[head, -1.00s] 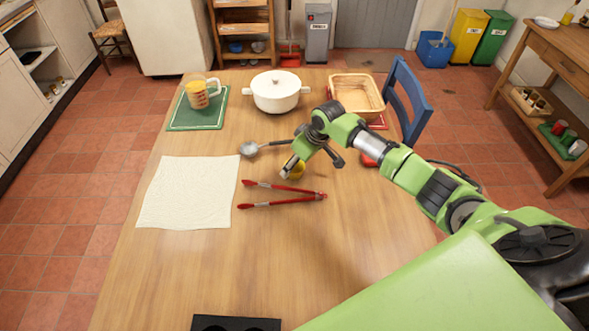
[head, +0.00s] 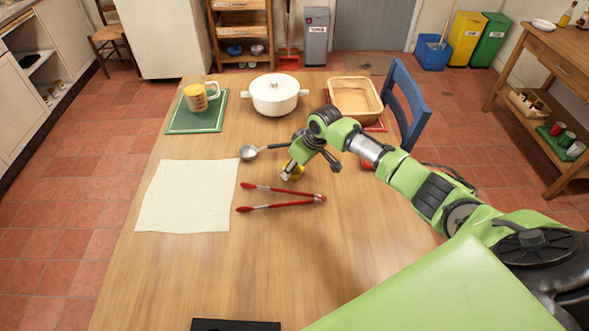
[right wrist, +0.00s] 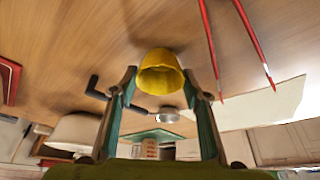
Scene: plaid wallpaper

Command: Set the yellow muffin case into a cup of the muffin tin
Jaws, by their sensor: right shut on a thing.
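The yellow muffin case (right wrist: 160,72) sits between the fingertips of my right gripper (right wrist: 159,84) in the right wrist view. The gripper is shut on it, and its open mouth faces the camera. In the head view the case (head: 293,172) is partly hidden by my right gripper (head: 309,168), over the middle of the table. I cannot tell whether the case touches the wood. The muffin tin is probably the black edge (head: 235,325) at the bottom of the head view; its cups are out of frame. My left gripper is not in view.
Red tongs (head: 282,197) lie just in front of the right gripper, and a ladle (head: 249,152) lies behind left. A white cloth (head: 187,195) is at left. A pot (head: 275,94), measuring jug (head: 197,98) and basket (head: 355,96) stand at the back.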

